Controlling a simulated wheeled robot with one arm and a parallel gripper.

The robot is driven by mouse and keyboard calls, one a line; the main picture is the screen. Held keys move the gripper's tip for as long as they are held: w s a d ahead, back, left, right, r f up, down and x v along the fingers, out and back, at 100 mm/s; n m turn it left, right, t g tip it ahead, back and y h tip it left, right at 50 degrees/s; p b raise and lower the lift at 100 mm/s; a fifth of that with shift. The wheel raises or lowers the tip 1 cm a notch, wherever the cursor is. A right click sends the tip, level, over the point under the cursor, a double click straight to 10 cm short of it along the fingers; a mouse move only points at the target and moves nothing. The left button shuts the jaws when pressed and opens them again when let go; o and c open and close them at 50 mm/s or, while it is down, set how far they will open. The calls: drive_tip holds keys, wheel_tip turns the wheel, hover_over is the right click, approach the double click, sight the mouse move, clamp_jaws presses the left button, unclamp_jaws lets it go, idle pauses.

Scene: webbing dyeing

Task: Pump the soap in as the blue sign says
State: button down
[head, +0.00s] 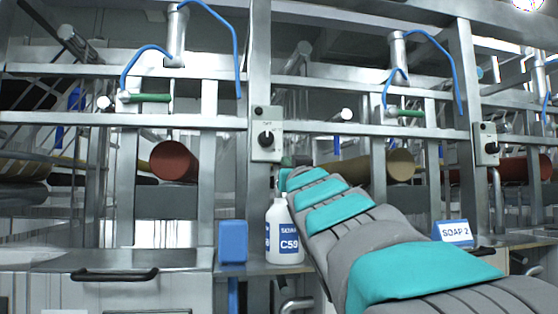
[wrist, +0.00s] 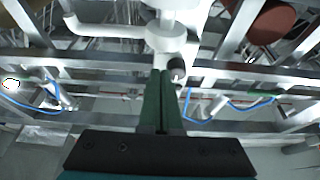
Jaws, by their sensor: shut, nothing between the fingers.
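A white bottle (head: 285,242) with a blue label reading C59 stands upright on the metal ledge, left of my arm. In the wrist view a white pump head with a spout pointing left (wrist: 165,38) is just ahead of my gripper (wrist: 163,75). The dark green fingers are shut and empty, with their tips close to the pump head; I cannot tell if they touch. A blue sign (head: 453,231) reading SOAP 2 stands on the ledge at right. Another blue block (head: 232,241) stands left of the bottle, with no readable text.
A steel frame with blue hoses (head: 237,55) and rollers, one red (head: 174,161) and one tan (head: 400,163), runs behind the ledge. A control box with a black knob (head: 266,139) is above the bottle. A black drawer handle (head: 115,274) is at lower left.

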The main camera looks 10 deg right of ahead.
drive_tip(key=shift+f, duration=1.45)
wheel_tip(320, 180, down, 2)
drive_tip(key=shift+f+b, duration=0.2)
drive_tip(key=shift+b, duration=0.8)
drive_tip(key=shift+r, duration=0.1)
drive_tip(key=shift+r+p, duration=0.4)
drive_tip(key=shift+r, duration=0.25)
wheel_tip(320, 180, up, 3)
drive_tip(key=shift+s+r+p, duration=0.1)
drive_tip(key=shift+p, duration=0.4)
drive_tip(key=b+v, duration=0.1)
drive_tip(key=v, duration=0.9)
drive_tip(key=shift+b, duration=0.3)
